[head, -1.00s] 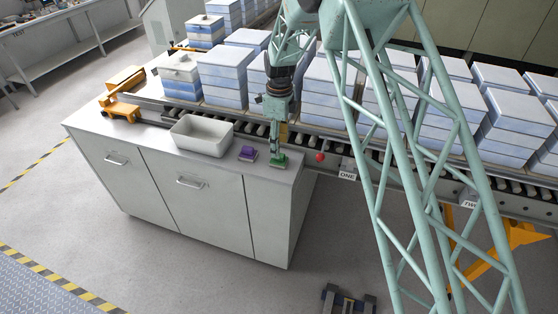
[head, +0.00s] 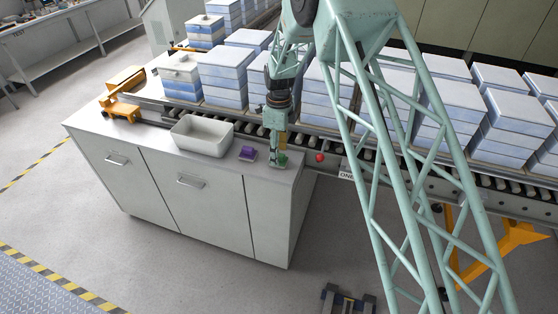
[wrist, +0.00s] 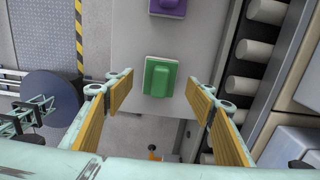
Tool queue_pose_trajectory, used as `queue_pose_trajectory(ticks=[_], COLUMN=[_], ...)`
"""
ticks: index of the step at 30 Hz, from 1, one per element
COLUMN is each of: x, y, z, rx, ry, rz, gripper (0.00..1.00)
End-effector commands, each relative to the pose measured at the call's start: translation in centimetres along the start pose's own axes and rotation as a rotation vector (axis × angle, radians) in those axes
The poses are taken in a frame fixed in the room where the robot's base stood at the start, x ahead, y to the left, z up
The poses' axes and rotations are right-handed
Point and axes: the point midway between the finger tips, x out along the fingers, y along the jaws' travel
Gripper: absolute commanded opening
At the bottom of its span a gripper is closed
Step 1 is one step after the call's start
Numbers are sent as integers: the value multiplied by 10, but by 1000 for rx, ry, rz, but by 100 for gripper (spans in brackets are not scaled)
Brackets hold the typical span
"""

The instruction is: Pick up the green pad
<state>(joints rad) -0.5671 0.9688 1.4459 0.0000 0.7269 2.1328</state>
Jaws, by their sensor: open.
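The green pad (wrist: 159,78) lies on the grey cabinet top (head: 190,152) near its right end. In the wrist view it shows as a green block on a paler base, centred just beyond my fingertips. In the head view the green pad (head: 283,159) is partly hidden by my gripper (head: 277,150), which points down over it. In the wrist view my gripper (wrist: 160,93) is open, its wood-coloured finger pads wide apart. The fingers stand on either side of the pad in that picture, with nothing between them; the exact height gap cannot be told.
A purple pad (head: 247,153) lies left of the green one, and a white tray (head: 202,136) stands farther left. A roller conveyor (head: 330,133) with stacked blue-white boxes runs behind. A red button (head: 320,157) is on the conveyor side to the right.

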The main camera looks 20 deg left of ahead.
Motion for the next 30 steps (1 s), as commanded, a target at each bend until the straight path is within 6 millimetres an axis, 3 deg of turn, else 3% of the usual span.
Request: queue_pose_trajectory(ticks=[9,26,30], x=[24,25,25], y=[0,0,0], z=[0,0,0], rx=[0,0,0], ry=[0,0,0], rz=[0,0,0], gripper=[50,50,40])
